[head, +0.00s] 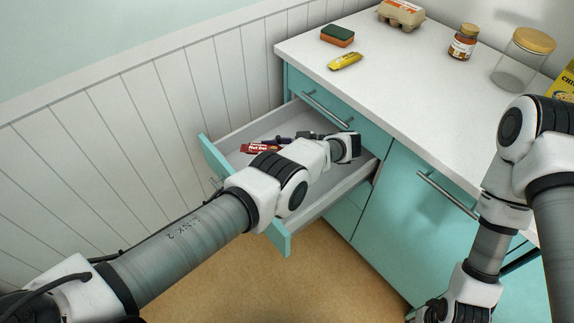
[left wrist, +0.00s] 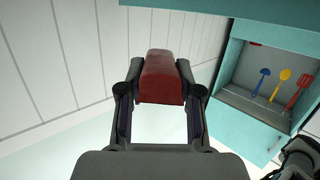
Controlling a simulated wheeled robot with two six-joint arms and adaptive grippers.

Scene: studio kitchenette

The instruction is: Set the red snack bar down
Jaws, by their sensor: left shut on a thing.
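The red snack bar (head: 260,148) shows in the head view against the inside of the open drawer (head: 226,136). My left gripper (head: 284,140) is shut on the bar and partly hidden by my forearm. In the left wrist view the bar (left wrist: 162,80) sits between the two fingertips of my left gripper (left wrist: 161,92). I cannot tell its height above the drawer floor. My right gripper (head: 432,312) is at the bottom edge of the head view, cut off, and its jaws are unclear.
A sponge (head: 338,35), a yellow packet (head: 345,61), an egg carton (head: 401,14), a brown jar (head: 463,42) and a glass jar (head: 522,59) stand on the white counter (head: 400,85). Blue, yellow and red utensils (left wrist: 281,82) show in the wrist view. The panelled wall is close by.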

